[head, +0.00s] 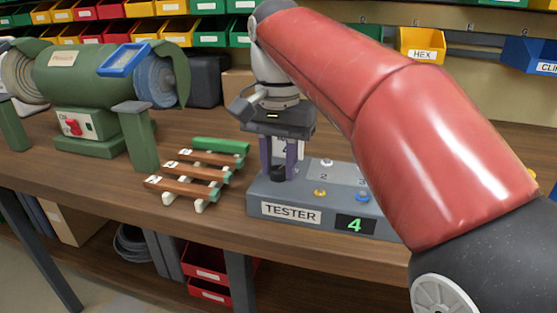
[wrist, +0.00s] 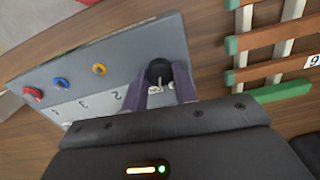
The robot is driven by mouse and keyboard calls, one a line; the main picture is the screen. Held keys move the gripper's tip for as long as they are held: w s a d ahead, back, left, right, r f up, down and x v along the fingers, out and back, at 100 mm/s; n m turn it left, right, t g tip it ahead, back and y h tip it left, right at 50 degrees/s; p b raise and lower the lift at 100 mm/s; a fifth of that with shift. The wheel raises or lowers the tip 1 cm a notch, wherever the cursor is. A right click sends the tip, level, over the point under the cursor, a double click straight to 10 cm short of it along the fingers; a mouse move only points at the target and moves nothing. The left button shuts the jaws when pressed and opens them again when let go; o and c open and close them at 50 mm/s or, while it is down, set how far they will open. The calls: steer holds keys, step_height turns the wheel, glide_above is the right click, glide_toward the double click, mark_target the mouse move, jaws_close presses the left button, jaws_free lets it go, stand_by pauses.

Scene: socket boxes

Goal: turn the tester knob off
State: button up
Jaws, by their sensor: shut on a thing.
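The grey tester (head: 256,200) stands on the bench, with a "TESTER" label and a small display (head: 355,224) showing a green 4. Its black knob (head: 278,174) is at the left end of the top. My gripper (head: 280,163) points down over it, its two purple fingers on either side of the knob, shut on it. In the wrist view the knob (wrist: 159,69) shows between the fingertips of my gripper (wrist: 161,82), with a light pointer mark on it. The fingers partly hide the knob and the markings around it.
Yellow, blue and red sockets (wrist: 33,94) line the tester's front. A slatted wooden rack (head: 190,182) with a green bar stands close to the left. A green grinder-like machine (head: 95,75) is farther left. Coloured bins (head: 422,45) line the back. My red arm covers the tester's right end.

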steer(key=n, duration=0.5)
steer(key=shift+n, duration=2.5)
steer(key=o, duration=1)
